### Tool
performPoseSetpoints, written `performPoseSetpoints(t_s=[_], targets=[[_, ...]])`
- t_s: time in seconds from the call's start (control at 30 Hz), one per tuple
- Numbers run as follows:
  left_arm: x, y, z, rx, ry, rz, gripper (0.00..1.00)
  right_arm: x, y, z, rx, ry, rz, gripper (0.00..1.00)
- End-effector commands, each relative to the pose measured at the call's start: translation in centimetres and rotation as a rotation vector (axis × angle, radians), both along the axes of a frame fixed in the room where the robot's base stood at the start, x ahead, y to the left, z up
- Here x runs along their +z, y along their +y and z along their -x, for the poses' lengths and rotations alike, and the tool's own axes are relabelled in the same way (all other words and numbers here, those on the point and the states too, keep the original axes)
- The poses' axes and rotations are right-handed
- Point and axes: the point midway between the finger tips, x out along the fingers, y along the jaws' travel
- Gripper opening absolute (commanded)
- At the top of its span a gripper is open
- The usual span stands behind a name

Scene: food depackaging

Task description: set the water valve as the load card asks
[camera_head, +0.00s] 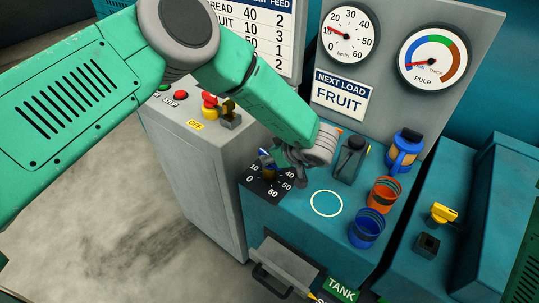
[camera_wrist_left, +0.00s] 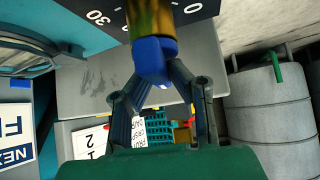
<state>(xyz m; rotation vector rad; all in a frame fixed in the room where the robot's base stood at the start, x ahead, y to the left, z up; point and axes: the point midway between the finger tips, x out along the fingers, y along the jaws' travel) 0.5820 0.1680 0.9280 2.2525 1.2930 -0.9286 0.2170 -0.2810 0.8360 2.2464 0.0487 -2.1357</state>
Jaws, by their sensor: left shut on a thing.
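The water valve knob (camera_head: 269,172), with a blue tip and yellowish stem, sits on a black dial plate (camera_head: 258,190) marked from 0 to 60. My left gripper (camera_head: 278,163) is shut on the knob; in the left wrist view its two fingers (camera_wrist_left: 160,92) close around the blue tip (camera_wrist_left: 154,60). The knob's exact setting is hidden. The load card (camera_head: 340,95) reads NEXT LOAD FRUIT. The flow gauge (camera_head: 347,30) needle points near 10. My right gripper is out of view.
A pulp gauge (camera_head: 434,58) has its needle at the thin end. Right of the dial are a black-handled device (camera_head: 350,158), orange (camera_head: 384,194) and blue (camera_head: 367,228) cups and a blue-orange jug (camera_head: 404,150). A grey cabinet (camera_head: 190,150) with buttons stands left.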

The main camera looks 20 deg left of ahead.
Motion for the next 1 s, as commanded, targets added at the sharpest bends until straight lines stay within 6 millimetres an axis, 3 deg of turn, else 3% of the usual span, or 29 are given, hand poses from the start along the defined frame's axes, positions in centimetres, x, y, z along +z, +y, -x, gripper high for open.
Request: performPoseSetpoints(t_s=[0.33,0.9,0.93,0.97,1.0], targets=[[-0.67,-0.5,0.43,0.146,0.013,0.011,0.0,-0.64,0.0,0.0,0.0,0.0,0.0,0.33],[-0.61,-0.51,0.46,0.175,0.014,0.012,0.0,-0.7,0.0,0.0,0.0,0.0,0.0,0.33],[-0.6,-0.51,0.46,0.175,0.014,0.012,0.23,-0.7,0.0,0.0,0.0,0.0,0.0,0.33],[-0.59,-0.5,0.44,0.175,0.014,0.012,0.33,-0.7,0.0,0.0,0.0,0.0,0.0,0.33],[-0.53,-0.46,0.41,0.176,0.013,0.01,0.35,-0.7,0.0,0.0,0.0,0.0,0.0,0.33]])
